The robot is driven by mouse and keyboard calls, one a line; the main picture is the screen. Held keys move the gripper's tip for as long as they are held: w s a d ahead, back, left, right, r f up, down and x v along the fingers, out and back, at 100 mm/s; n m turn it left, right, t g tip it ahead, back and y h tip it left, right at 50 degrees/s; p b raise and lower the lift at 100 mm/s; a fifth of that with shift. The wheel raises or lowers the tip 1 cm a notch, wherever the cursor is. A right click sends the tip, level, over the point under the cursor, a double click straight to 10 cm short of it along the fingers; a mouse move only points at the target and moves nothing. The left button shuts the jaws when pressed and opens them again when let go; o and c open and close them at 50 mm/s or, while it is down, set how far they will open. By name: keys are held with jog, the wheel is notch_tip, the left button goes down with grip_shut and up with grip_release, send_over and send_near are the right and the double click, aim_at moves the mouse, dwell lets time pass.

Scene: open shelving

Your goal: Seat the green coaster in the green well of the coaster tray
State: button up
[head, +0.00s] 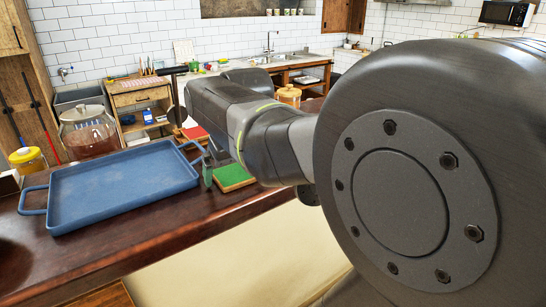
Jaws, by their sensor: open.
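A green square with a wooden rim (232,176) lies on the dark wooden counter, just right of the blue tray. I cannot tell whether its green face is a bare well or a coaster. A red patch with a light wooden edge (195,132) shows farther back, left of my arm; the arm hides what lies between the two. My gripper (210,168) points down at the left edge of the green square, close to it. It is open, seen side-on and small. A thin grey-green piece shows at its tip, and I cannot tell whether it is a finger or a coaster's edge.
A large blue tray with handles (65,213) fills the counter's left part. A glass jar with a reddish-brown content (86,131) and a yellow-lidded jar (28,160) stand behind it. A wooden canister (289,95) stands beyond my arm. The counter's front strip is bare.

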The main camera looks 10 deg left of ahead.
jog(key=c, duration=1)
jog(key=shift+r, duration=0.1)
